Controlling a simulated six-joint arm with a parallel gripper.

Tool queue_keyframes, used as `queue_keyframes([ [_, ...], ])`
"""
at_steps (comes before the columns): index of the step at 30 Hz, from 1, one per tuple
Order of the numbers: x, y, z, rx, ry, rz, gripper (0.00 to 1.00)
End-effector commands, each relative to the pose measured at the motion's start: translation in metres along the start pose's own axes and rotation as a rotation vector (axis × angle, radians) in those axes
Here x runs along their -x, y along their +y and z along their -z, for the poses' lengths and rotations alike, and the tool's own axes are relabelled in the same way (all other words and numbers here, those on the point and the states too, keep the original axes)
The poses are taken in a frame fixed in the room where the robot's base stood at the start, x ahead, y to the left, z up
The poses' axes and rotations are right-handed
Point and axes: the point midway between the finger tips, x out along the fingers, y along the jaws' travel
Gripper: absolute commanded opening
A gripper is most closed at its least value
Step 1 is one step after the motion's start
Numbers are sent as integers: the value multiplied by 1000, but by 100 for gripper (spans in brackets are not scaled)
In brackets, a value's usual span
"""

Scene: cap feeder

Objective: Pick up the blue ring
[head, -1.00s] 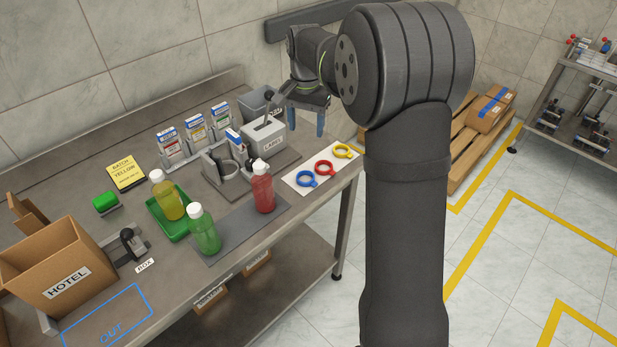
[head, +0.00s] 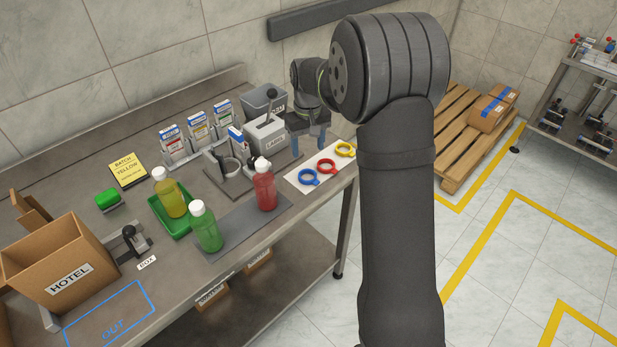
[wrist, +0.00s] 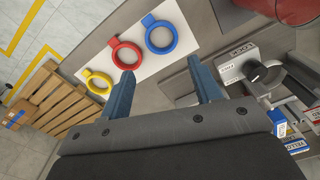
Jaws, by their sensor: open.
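The blue ring (head: 309,178) lies flat on a white sheet (head: 300,187) near the right end of the bench. A red ring (head: 327,167) and a yellow ring (head: 346,150) lie beside it in a row. My gripper (head: 308,146) is above the bench, behind the blue and red rings, apart from them. In the wrist view, my gripper (wrist: 163,75) is open and empty. There the blue ring (wrist: 174,37) shows beyond the fingertips, at the right of the row. The red ring (wrist: 113,53) is at centre and the yellow ring (wrist: 88,83) at left.
A red bottle (head: 265,190) stands left of the white sheet. A label machine (head: 266,135) and a grey bin (head: 262,100) stand behind. Green (head: 206,230) and yellow (head: 170,195) bottles and a hotel box (head: 65,265) are further left.

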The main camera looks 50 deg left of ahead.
Motion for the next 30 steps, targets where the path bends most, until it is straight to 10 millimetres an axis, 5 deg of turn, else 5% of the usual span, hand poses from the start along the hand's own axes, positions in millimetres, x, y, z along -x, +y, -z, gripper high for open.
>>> queue_keyframes([
  [4, -29, 0, -1, -1, -3, 1, 58],
  [21, -91, -3, -8, -1, -2, 0, 58],
  [30, -96, -3, -7, -1, 1, -1, 58],
])
